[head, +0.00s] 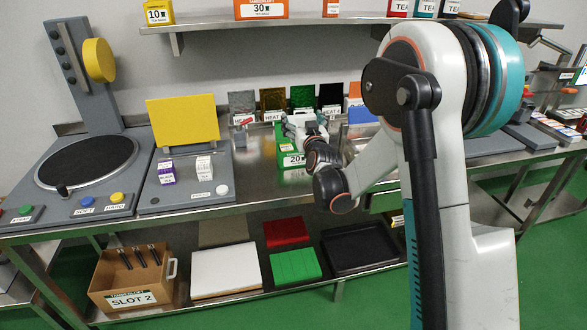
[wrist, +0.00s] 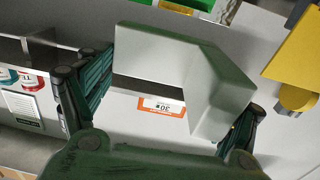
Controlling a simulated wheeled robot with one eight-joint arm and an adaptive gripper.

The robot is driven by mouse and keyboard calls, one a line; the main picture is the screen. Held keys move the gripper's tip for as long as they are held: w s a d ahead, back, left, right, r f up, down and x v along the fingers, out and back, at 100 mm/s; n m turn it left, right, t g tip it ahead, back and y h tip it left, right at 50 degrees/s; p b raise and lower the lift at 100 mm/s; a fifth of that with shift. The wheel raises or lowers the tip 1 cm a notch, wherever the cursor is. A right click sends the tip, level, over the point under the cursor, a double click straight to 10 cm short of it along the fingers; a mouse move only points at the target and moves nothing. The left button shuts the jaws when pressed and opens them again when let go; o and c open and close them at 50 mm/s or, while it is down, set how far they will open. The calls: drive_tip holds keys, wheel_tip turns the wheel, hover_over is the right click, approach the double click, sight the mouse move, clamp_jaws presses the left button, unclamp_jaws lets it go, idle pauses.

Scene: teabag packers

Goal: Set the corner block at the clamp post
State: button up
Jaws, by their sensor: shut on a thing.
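The corner block (wrist: 205,75) is a pale grey L-shaped piece. It fills the middle of the wrist view, between the two dark green fingers of my gripper (wrist: 165,105). The fingers are shut on it, one at each end of the L. In the head view my gripper (head: 300,127) is above the middle of the steel bench, and the block is hard to make out there. A grey upright post (head: 85,90) with a round yellow knob (head: 99,60) stands at the left of the bench; it may be the clamp post. My gripper is well to its right, apart from it.
A yellow panel (head: 183,120) stands on a grey base with small boxes, between post and gripper. A black turntable (head: 85,162) lies by the post. Coloured sample plates (head: 273,99) stand behind my gripper. A shelf (head: 350,22) with boxes hangs above.

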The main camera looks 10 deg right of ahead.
wheel_tip(320, 180, down, 17)
drive_tip(key=b, duration=0.6)
drive_tip(key=shift+f, duration=0.15)
drive_tip(key=shift+f, duration=0.15)
drive_tip(key=o, duration=1.1)
